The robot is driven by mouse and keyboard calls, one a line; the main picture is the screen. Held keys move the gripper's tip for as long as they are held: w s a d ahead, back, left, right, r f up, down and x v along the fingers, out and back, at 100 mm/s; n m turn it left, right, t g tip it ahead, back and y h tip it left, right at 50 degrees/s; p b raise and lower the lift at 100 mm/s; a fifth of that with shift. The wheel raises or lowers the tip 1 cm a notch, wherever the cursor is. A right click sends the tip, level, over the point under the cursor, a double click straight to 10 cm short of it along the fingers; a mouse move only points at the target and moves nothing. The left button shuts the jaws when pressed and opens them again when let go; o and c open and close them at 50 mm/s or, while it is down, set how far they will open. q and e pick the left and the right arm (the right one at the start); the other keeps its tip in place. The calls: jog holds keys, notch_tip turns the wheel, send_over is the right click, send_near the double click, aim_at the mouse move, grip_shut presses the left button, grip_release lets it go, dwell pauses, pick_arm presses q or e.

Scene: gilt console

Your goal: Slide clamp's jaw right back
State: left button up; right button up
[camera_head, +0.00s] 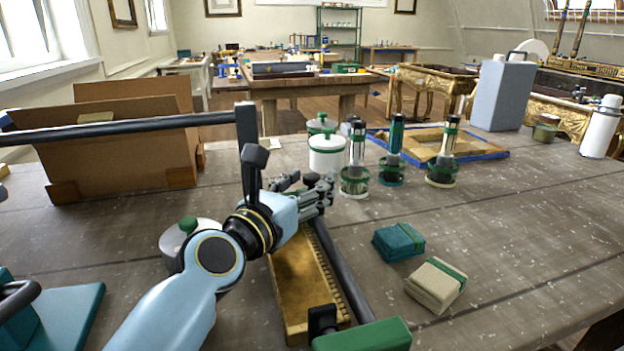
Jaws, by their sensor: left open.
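The clamp has a dark bar (343,270) running along the right side of a gilt wooden strip (298,283). A green block (364,336) sits at its near end, with a dark jaw piece (322,321) beside it at the strip's near end. My left gripper (322,190) is at the far end of the bar. Its fingers are open and point away to the right. The gripper and wrist hide the clamp's far end, so I cannot tell whether the fingers touch a jaw there. My right gripper is not in view.
A dark horizontal bar (120,129) with an upright end crosses in front of a cardboard box (120,160) at left. Lidded jars (327,152) and brush holders (354,178) stand just beyond my gripper. Teal (399,242) and cream (436,284) bundles lie right of the clamp.

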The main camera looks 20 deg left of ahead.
pick_arm(q)
jog(key=shift+w+d, duration=0.15)
jog(key=shift+w, duration=0.55)
jog(key=shift+d, duration=0.15)
grip_shut()
